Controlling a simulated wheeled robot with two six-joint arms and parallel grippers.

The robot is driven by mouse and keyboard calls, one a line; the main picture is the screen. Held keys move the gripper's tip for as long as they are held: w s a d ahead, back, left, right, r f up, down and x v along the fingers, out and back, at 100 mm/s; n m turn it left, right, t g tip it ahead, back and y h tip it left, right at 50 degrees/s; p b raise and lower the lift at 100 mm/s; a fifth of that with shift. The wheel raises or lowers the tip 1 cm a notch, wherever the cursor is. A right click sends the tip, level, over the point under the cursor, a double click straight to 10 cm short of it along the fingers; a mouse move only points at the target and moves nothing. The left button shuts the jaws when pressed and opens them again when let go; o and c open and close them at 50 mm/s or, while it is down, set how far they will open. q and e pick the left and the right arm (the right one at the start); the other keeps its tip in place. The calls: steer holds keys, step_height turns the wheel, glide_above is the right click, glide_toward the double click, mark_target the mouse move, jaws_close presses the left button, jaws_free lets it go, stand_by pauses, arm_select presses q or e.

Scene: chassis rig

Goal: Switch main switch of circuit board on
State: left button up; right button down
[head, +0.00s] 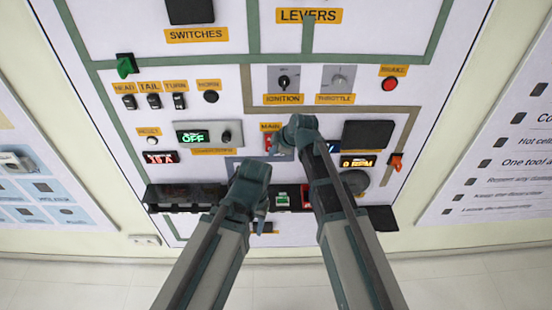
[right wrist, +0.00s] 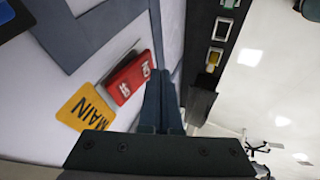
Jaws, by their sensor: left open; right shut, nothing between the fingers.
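The red main switch (right wrist: 128,80) is a block with white markings on the white board, beside a yellow MAIN label (right wrist: 84,108). In the head view the switch (head: 270,144) is partly hidden by my right gripper (head: 286,141). In the right wrist view the closed, empty fingers (right wrist: 162,80) are just right of the switch. I cannot tell whether they touch it, nor which way it is set. My left gripper (head: 258,205) is open and lower on the board, left of the right arm.
Around the switch are a green OFF display (head: 193,137), an orange display (head: 357,161), a dark panel (head: 368,134) and an orange lever (head: 396,162). A dark ledge (head: 180,196) runs along the lower board. A white poster (head: 510,160) hangs at the right.

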steer(key=shift+w, duration=0.4)
steer(key=shift+w+f+t+b, duration=0.15)
steer(key=shift+w+t+b, duration=0.1)
steer(key=shift+t+b, duration=0.3)
